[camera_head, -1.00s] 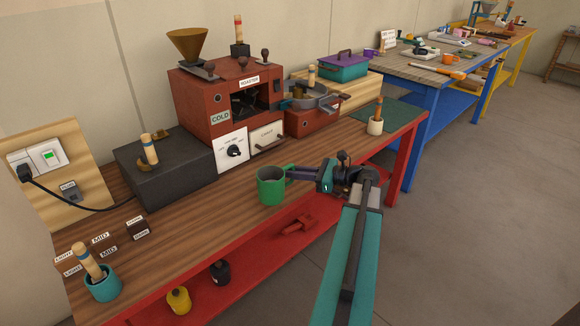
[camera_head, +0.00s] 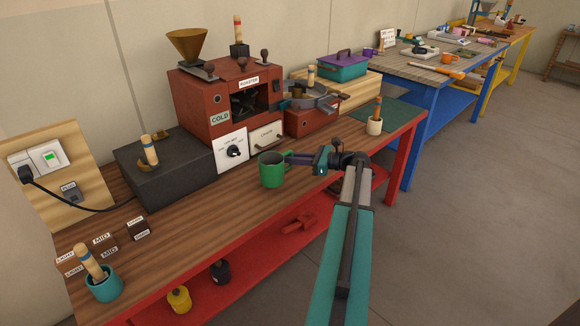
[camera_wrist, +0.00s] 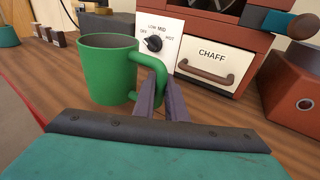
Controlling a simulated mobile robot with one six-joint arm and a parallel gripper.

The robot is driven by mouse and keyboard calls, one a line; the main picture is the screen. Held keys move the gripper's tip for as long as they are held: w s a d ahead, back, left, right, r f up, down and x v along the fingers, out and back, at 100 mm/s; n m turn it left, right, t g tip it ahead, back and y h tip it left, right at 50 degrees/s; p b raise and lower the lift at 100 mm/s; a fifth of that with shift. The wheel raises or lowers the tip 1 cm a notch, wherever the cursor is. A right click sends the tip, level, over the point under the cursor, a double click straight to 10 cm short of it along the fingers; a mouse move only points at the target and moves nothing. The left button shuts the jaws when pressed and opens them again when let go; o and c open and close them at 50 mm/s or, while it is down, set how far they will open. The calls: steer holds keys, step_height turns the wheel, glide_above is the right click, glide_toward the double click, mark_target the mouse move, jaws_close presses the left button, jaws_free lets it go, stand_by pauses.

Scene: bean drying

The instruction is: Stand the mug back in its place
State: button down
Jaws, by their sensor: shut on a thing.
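The green mug (camera_head: 271,171) is upright at the red bench, in front of the roaster's white dial panel. It also shows in the wrist view (camera_wrist: 106,72), with its handle on the right. My gripper (camera_head: 290,158) reaches in from the right and is shut on the mug's handle; its two dark fingers (camera_wrist: 160,92) meet at the handle in the wrist view. I cannot tell for sure whether the mug's base touches the wooden top. The mug's inside looks dark, and its contents are hidden.
The red roaster (camera_head: 205,100) with its chaff drawer (camera_head: 267,137) stands behind the mug. A dark box (camera_head: 165,175) is to the left. A teal cup (camera_head: 104,287) and small labels are at the far left. Bare wood (camera_head: 205,225) lies left of the mug; a green mat (camera_head: 390,117) lies right.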

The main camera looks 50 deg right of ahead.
mark_target(290, 165)
steer(key=shift+f, duration=0.1)
stand_by(0.3)
steer(key=shift+f, duration=1.65)
steer(key=shift+f, duration=0.15)
steer(key=c, duration=1.8)
jaws_free()
steer(key=shift+r, duration=0.2)
steer(key=b+v, duration=0.1)
steer(key=v, duration=1.1)
steer(key=shift+s+f, duration=0.1)
